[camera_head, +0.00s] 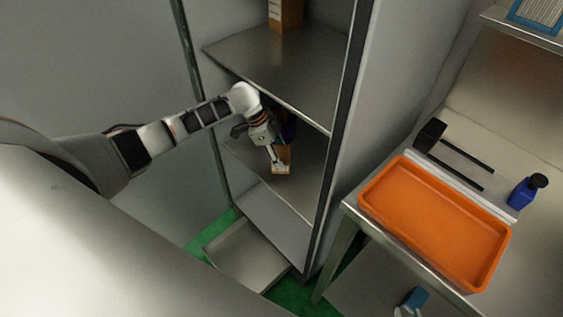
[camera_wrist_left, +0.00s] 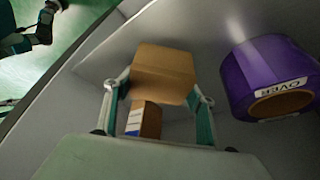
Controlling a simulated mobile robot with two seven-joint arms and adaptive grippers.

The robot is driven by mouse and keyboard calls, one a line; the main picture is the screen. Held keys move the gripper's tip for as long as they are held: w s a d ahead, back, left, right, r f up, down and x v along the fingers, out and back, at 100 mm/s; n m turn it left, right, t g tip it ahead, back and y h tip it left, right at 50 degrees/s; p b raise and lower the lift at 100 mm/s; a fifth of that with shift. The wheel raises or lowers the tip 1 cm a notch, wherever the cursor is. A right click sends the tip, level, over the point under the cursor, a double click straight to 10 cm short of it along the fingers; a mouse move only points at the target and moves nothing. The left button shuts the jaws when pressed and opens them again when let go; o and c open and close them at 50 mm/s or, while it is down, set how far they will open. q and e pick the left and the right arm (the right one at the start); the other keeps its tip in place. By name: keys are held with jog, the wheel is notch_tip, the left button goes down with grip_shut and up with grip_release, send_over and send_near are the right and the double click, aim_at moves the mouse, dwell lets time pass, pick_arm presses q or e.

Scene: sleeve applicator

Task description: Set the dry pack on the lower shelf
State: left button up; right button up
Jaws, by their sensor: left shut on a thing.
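The dry pack appears to be the brown carton (camera_head: 282,158) at my left gripper (camera_head: 275,152), inside the tall open rack at its lower shelf (camera_head: 308,195). In the left wrist view, my left gripper (camera_wrist_left: 160,92) is shut on the carton (camera_wrist_left: 165,70), one finger at each side. A brown face with a white and blue label (camera_wrist_left: 142,120) shows between the fingers, nearer the palm. I cannot tell whether the carton touches the shelf. A blue-grey part (camera_head: 412,299) at the bottom of the head view may be my right gripper; its jaws cannot be made out.
A purple roll (camera_wrist_left: 272,75) stands close right of the carton in the left wrist view. The upper shelf (camera_head: 290,62) overhangs my gripper and bears another brown box (camera_head: 286,14). The rack's dark post (camera_head: 340,125) is to the right. An orange tray (camera_head: 434,220) lies on the bench.

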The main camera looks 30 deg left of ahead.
pick_arm(q)
jog(key=shift+f+b, duration=0.6)
jog(key=shift+f, duration=1.3)
jog(key=o, duration=1.2)
jog(key=shift+w+r, duration=0.1)
jog(key=shift+r, duration=0.25)
jog(key=s+a+r, duration=0.1)
jog(key=s+a, duration=0.1)
jog(key=a, duration=0.2)
jog(key=s+a+r+p, duration=0.1)
jog(key=s+a+r, duration=0.1)
jog(key=a, duration=0.2)
jog(key=s+a+r, duration=0.1)
jog(key=s+a, duration=0.1)
jog(key=a, duration=0.2)
jog(key=shift+a+r+p, duration=0.2)
jog(key=shift+a+p, duration=0.05)
jog(key=shift+p, duration=0.1)
jog(key=shift+s, duration=0.1)
